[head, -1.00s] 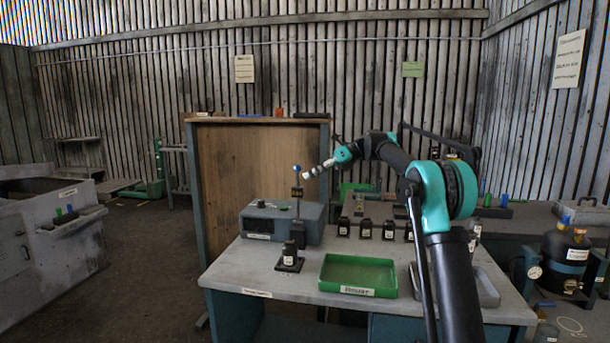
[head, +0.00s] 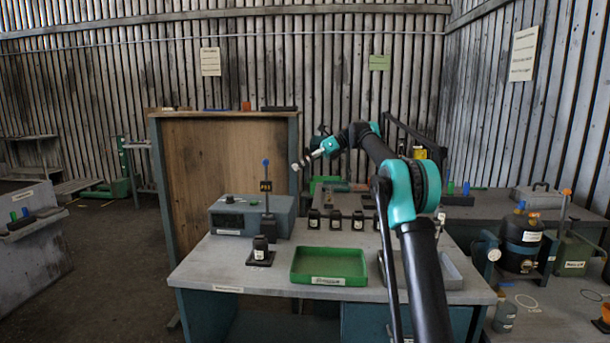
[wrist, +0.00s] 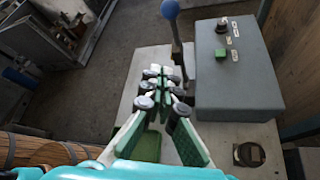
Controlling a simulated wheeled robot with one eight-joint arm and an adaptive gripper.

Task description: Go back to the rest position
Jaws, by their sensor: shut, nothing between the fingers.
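My gripper (head: 302,163) hangs in the air above the workbench, at the end of my raised teal and black arm. It is to the right of the blue-topped post (head: 266,190) and above the level of the bench top. In the wrist view the fingers of my gripper (wrist: 163,84) are together, with nothing seen held between them. The blue ball (wrist: 170,9) of the post shows just beyond the fingertips there. I cannot tell the exact gap between them.
The workbench (head: 220,262) carries a grey-blue box (head: 225,217), a green tray (head: 328,265) and a small black part on a base (head: 260,252). Several black parts stand in a row behind the tray. A wooden panel (head: 215,165) rises behind. A black tank (head: 521,240) stands at right.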

